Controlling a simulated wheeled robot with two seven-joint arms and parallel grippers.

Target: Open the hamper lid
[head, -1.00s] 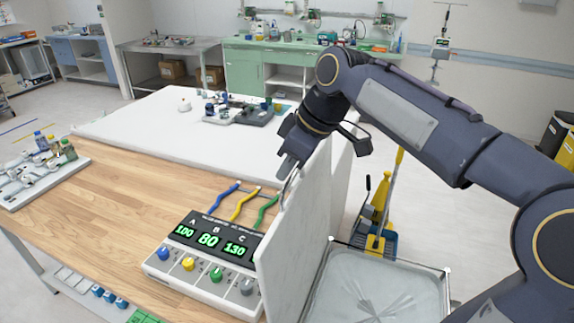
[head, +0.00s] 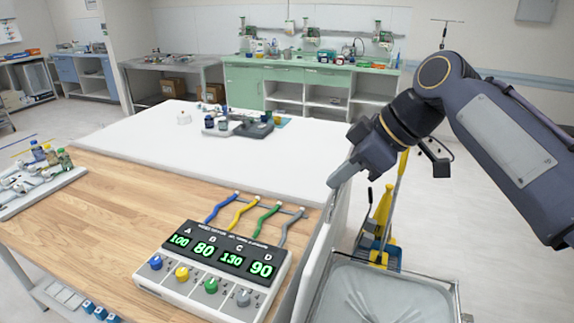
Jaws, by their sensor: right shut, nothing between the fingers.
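The hamper (head: 458,290) stands at the lower right, a metal frame with a pale grey liner whose open top shows. Its white lid (head: 318,262) stands raised at the hamper's left side, beside the wooden table. I see the lid nearly edge-on. My right gripper (head: 333,184) comes in from the right with its fingers shut and empty, pointing down-left by the lid's upper far end. I cannot tell whether the fingertips touch the lid. My left gripper is out of view.
A console with coloured knobs and number displays (head: 215,265) sits on the wooden table (head: 110,215), close left of the lid. Its coloured leads run behind it. Floor at the right is open.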

